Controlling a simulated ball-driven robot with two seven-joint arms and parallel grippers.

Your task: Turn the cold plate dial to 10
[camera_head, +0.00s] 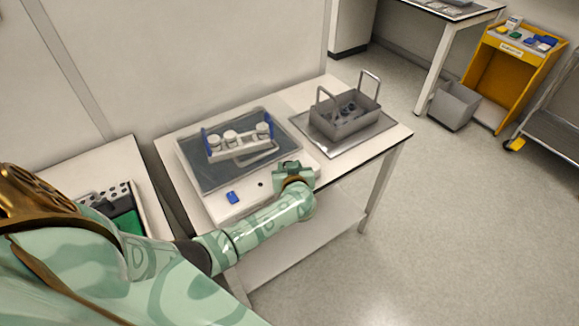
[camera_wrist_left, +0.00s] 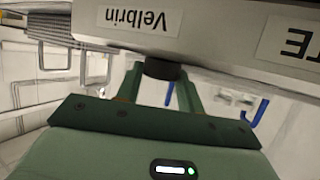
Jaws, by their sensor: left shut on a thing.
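The cold plate (camera_head: 196,166) is a flat white unit with a dark top, on the white table. In the left wrist view its front (camera_wrist_left: 225,28) fills the top, with an upside-down "Velbrin" label. Its black dial (camera_wrist_left: 163,70) sits between the fingers of my left gripper (camera_wrist_left: 160,88), which is shut on it. In the head view my left gripper (camera_head: 292,172) is at the plate's front right corner and hides the dial. The dial's setting cannot be read. My right gripper is not in view.
A blue-ended rack of white-capped vessels (camera_head: 233,143) stands on the plate, with a blue piece (camera_head: 232,197) at its front. A grey basket with handles (camera_head: 345,117) stands on a metal tray (camera_head: 318,144) to the right.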

